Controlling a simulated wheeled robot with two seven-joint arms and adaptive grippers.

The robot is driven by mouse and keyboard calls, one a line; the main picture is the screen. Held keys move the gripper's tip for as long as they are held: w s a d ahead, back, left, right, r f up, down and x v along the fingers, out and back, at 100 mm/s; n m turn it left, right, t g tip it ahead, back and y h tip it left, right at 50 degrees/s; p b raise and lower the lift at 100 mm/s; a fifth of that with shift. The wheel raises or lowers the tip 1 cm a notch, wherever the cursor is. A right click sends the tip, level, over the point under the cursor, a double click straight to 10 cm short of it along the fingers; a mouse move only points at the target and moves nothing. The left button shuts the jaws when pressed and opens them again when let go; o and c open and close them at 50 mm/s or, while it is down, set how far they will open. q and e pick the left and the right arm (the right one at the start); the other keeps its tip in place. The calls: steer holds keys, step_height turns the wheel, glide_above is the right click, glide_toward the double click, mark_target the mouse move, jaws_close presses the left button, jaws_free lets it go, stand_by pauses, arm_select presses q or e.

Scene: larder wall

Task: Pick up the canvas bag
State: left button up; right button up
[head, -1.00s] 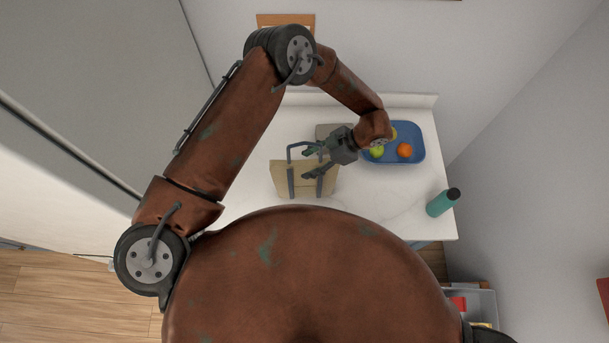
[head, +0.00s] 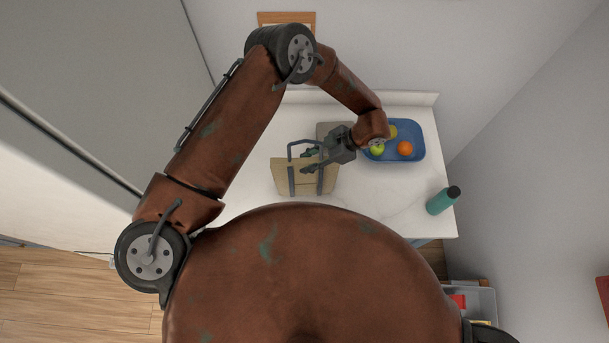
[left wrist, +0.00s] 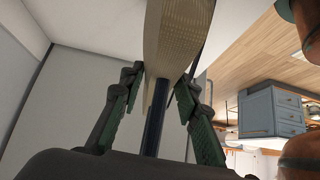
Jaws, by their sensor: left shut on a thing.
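The canvas bag (head: 307,182) is beige with dark blue handles and stands on the white counter. My left gripper (head: 309,161) reaches it from the right, at its upper part by the handles, and is shut on it. In the left wrist view the bag (left wrist: 178,35) lies between the green-padded fingers of my left gripper (left wrist: 160,82), and a dark blue strap (left wrist: 156,118) runs down between them. The exact grip spot is partly hidden. My right gripper is not in view.
A blue tray (head: 419,158) with several fruits stands right of the bag, close to my left wrist. A grey-brown thing (head: 325,130) lies behind the bag. The white counter (head: 385,190) between bag and bottle is clear.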

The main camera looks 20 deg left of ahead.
arm_select(q)
jaws_close()
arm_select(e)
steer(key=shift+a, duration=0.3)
arm_select(q)
steer(key=shift+r, duration=0.2)
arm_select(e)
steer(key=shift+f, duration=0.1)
